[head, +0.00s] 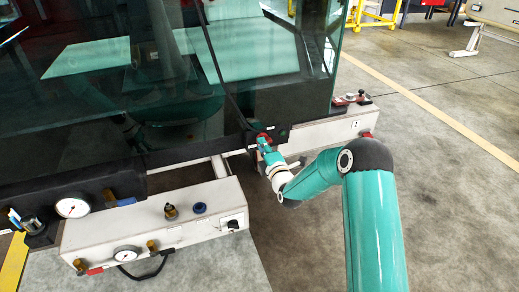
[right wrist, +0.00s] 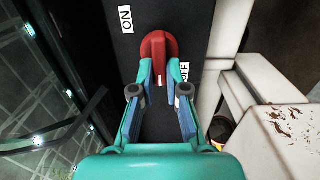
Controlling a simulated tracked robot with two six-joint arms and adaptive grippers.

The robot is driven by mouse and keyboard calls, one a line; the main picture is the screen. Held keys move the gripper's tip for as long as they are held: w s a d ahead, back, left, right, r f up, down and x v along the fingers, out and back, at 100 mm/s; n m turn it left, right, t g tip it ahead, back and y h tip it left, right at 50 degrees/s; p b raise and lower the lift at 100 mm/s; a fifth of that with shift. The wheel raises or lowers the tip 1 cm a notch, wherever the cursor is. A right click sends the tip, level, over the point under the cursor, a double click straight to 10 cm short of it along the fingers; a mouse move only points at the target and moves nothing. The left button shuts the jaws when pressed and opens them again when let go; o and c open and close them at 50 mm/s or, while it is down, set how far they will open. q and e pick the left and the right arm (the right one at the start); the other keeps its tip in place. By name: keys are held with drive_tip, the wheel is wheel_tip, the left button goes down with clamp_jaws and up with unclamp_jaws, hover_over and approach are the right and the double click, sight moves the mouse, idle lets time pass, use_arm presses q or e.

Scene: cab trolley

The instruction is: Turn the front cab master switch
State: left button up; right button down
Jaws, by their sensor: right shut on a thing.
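The master switch is a red rotary knob (right wrist: 159,47) on a black panel (right wrist: 190,20) in the right wrist view. An ON label (right wrist: 125,19) is at its upper left and a partly covered OFF label (right wrist: 184,70) at its lower right. The knob's grip bar points down the picture, towards my gripper. My right gripper (right wrist: 160,77) is shut on this bar, a finger on each side. In the head view the right gripper (head: 263,141) is at the cab's lower front edge, with a little red showing there. My left gripper is not in view.
The cab's dark glass (head: 180,80) rises just behind the switch. A white box with gauges (head: 150,225) stands at the lower left, and another white box (head: 320,133) is to the right. A black wiper arm (head: 213,55) crosses the glass.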

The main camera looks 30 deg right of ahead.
drive_tip(key=shift+a+f, duration=0.15)
drive_tip(key=shift+a, duration=0.2)
drive_tip(key=c, duration=1.3)
unclamp_jaws()
drive_tip(key=shift+w, duration=0.1)
drive_tip(key=shift+o, duration=0.6)
drive_tip(key=shift+d, duration=0.2)
drive_tip(key=shift+s, duration=0.2)
drive_tip(key=v, duration=1.1)
drive_tip(key=shift+s, duration=0.35)
